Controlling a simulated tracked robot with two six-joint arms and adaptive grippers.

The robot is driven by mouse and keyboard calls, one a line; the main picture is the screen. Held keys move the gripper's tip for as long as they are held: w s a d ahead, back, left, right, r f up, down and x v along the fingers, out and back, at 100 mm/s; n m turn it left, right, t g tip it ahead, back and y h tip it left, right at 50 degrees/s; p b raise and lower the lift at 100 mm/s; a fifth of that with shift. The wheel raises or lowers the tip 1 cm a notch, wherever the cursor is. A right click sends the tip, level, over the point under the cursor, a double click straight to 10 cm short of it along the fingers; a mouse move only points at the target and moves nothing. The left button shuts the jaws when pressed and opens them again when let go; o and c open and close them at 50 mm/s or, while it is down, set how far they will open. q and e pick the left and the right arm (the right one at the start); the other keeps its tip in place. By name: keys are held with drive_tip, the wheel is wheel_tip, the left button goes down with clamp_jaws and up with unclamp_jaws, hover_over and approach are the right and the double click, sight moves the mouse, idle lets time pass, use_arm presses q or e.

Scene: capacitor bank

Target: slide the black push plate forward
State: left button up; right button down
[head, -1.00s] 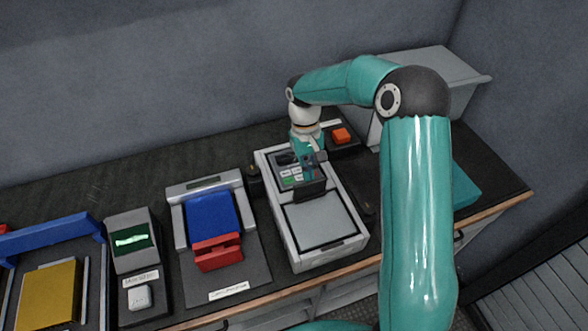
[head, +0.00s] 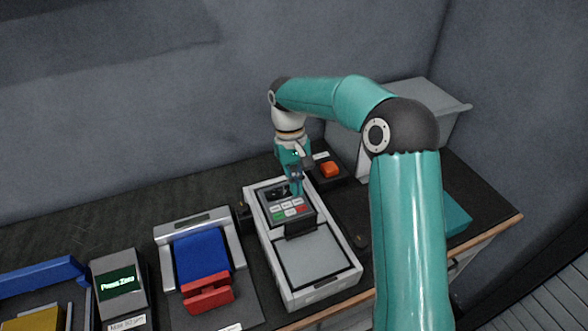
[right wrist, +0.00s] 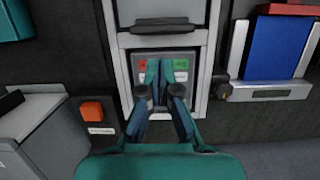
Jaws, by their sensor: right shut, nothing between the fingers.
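The black push plate appears to be the dark upright plate (head: 301,223) between the keypad and the grey flat panel of the pale device; in the right wrist view it shows as a dark bar (right wrist: 165,26) beyond the keypad. The keypad (head: 289,207) has green, red and white keys. My right gripper (head: 297,188) is shut and empty, pointing down above the keypad's back part. In the right wrist view its fingertips (right wrist: 161,66) overlap the keypad, short of the dark bar. I cannot tell whether they touch the keypad. My left gripper is out of view.
An orange button box (head: 329,169) stands behind and right of the device. A blue and red clamp fixture (head: 204,258) is to the left, then a display reading "Press Zero" (head: 120,282). A grey bin (head: 413,115) is at the back right. The flat panel (head: 314,258) is clear.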

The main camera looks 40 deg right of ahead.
drive_tip(key=shift+v, duration=2.25)
drive_tip(key=shift+f, duration=0.1)
